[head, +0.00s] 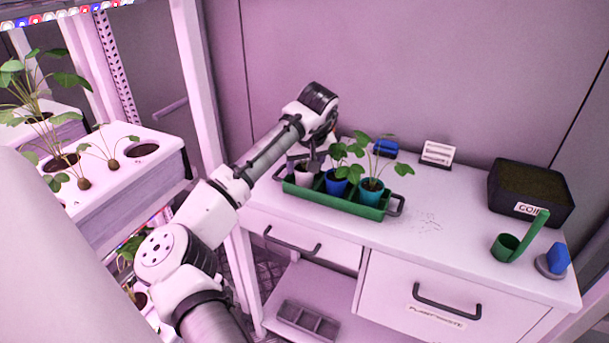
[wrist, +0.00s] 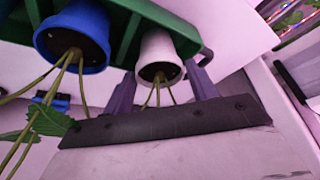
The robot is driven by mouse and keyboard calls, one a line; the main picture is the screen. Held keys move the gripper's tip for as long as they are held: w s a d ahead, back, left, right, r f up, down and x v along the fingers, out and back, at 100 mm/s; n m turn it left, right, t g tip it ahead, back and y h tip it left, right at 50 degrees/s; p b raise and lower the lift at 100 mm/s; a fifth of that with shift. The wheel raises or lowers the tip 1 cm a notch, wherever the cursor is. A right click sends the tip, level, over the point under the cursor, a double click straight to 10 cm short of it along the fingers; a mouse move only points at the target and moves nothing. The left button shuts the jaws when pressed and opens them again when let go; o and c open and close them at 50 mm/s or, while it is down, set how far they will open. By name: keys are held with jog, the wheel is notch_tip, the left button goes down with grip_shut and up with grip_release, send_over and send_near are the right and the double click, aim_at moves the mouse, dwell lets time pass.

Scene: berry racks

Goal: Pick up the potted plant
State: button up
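Three potted plants stand in a green tray (head: 345,204) on the white cabinet top: a white pot (head: 303,177) at the left, a blue pot (head: 336,183) in the middle and a teal pot (head: 371,192) at the right. My gripper (head: 304,163) is low over the white pot and hides most of its plant. In the wrist view, my gripper (wrist: 160,72) has one finger on each side of the white pot (wrist: 160,53), with gaps visible, so it is open around it. Thin stems hang down in that tilted view. The blue pot (wrist: 72,35) is close beside.
A black soil box (head: 530,190), a green scoop-like tool (head: 508,246) and a blue-and-grey object (head: 552,262) stand at the right. A small white holder (head: 437,153) is behind the tray. A white plant rack (head: 120,170) is at the left.

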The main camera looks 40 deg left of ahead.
jog(key=c, duration=0.6)
jog(key=shift+r, duration=0.1)
